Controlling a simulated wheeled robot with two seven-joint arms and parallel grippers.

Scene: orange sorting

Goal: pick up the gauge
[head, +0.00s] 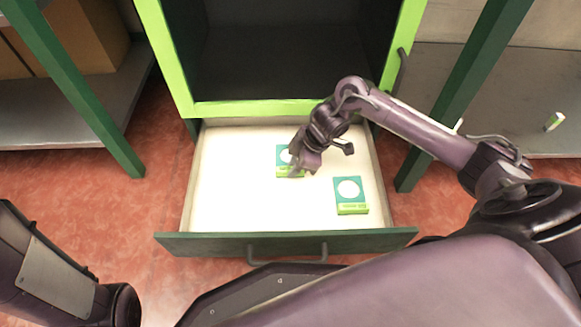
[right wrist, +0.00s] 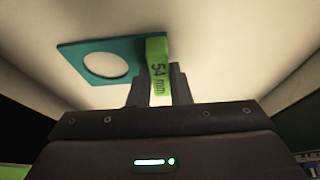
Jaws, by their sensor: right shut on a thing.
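One gauge is a flat teal plate with a round hole and a green grip block marked "54 mm". It shows in the right wrist view (right wrist: 70,60) and in the open drawer in the head view (head: 283,152). My right gripper (head: 298,172) is shut on its green block, with one finger on each side in the right wrist view (right wrist: 158,88). I cannot tell whether the plate is clear of the drawer floor. A second teal and green gauge (head: 350,208) lies nearer the drawer's front right, apart from the gripper. My left gripper is out of view.
The drawer (head: 230,205) is pulled out, with a white floor and a dark green front with a handle (head: 290,245). A bright green cabinet frame (head: 250,108) stands behind it. Grey shelves flank it. A small green and white item (head: 553,121) lies on the right shelf.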

